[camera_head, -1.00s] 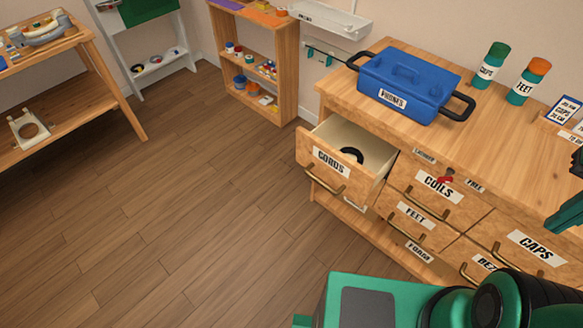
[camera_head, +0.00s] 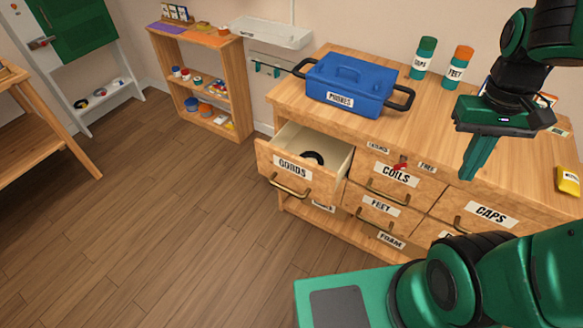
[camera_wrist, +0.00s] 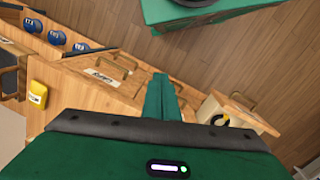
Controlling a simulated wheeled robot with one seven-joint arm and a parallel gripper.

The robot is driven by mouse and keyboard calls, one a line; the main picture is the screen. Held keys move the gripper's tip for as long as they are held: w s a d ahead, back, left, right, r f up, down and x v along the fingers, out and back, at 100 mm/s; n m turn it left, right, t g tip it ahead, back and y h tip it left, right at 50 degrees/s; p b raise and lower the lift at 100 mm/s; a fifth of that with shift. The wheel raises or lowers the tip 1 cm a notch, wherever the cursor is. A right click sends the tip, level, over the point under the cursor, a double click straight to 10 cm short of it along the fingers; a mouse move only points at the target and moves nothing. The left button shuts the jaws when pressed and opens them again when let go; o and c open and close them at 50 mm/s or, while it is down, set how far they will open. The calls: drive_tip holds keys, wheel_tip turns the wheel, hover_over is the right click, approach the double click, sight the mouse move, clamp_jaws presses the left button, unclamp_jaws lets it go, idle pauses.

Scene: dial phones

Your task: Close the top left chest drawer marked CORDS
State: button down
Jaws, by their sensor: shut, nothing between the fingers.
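The CORDS drawer (camera_head: 292,172) at the top left of the wooden chest stands pulled out, with a brass handle on its front and a black ring-shaped thing inside. It also shows at the right in the wrist view (camera_wrist: 240,112). My gripper (camera_head: 472,176) is in front of the chest's right part, up and to the right of the CORDS drawer and apart from it. Its green fingers are together and empty, and they also show in the wrist view (camera_wrist: 162,92).
A blue case (camera_head: 345,85) and two bottles (camera_head: 423,57) stand on the chest top. The COILS drawer (camera_head: 396,175) beside CORDS is shut, with a red thing above its label. A yellow box (camera_head: 568,181) lies at the far right. The floor (camera_head: 150,220) left of the chest is clear.

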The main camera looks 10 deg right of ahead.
drive_tip(key=w+a+f+n+g+h, duration=0.1)
drive_tip(key=w+a+f+n+h, duration=0.2)
drive_tip(key=w, duration=0.4)
drive_tip(key=n+t+h, duration=0.8)
drive_tip(key=n+t, duration=0.8)
drive_tip(key=n, duration=1.3)
approach(295, 160)
drive_tip(key=shift+y, duration=0.3)
drive_tip(key=x, duration=0.6)
drive_tip(key=shift+d, duration=0.4)
drive_tip(key=shift+a, duration=0.1)
